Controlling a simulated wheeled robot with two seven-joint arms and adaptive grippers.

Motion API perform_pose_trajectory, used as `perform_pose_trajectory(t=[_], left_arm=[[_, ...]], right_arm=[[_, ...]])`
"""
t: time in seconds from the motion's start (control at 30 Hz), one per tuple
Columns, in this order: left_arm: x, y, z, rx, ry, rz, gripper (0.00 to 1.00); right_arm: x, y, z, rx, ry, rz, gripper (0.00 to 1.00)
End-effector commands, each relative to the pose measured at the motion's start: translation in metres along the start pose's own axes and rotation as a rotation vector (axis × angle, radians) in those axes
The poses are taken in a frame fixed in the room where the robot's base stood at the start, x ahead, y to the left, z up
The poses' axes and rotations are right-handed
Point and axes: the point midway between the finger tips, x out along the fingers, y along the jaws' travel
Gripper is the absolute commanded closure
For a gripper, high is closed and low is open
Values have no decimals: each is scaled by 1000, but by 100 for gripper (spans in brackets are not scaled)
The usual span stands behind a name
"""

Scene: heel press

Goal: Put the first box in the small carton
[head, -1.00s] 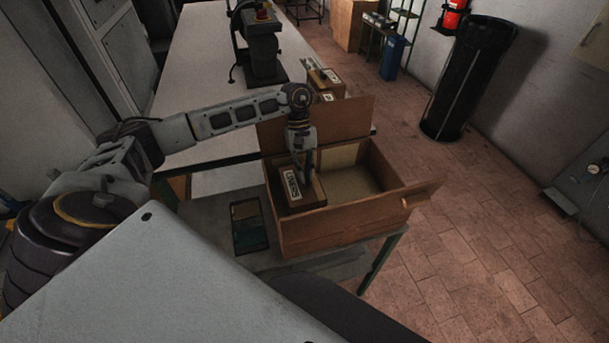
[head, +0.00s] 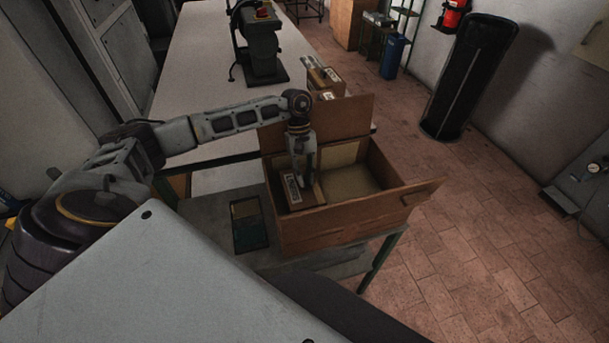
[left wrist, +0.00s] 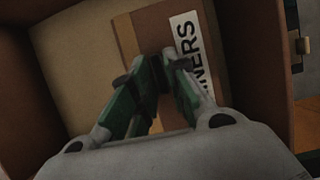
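The small carton (head: 335,226) is an open brown box with its flaps spread, on a low bench. The first box (head: 294,188), brown with a white label, is inside the carton's left part. In the left wrist view it (left wrist: 209,75) shows from above, its label ending in "NERS". My left gripper (head: 307,178) reaches down into the carton over the box. Its green-padded fingers (left wrist: 162,68) are close together at the box's top and look shut on it. Their contact and the box's underside are hidden. My right gripper is out of view.
The carton's right part is empty. A dark shallow tray (head: 250,226) lies left of the carton. Other labelled boxes (head: 323,76) stand on the long white table (head: 196,75) near a dark green press (head: 262,48).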

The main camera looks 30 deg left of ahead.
Motion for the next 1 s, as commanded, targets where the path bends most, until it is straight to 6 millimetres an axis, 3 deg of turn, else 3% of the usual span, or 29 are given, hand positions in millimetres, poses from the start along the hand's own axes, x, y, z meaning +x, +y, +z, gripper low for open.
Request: perform_pose_trajectory(t=[0.1,0.67,1.0], left_arm=[[0,0,0,0,0,0,68],[-4,0,2,0,0,0,68],[-46,1,1,0,2,2,68]], right_arm=[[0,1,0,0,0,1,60],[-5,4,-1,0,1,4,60],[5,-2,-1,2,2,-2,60]])
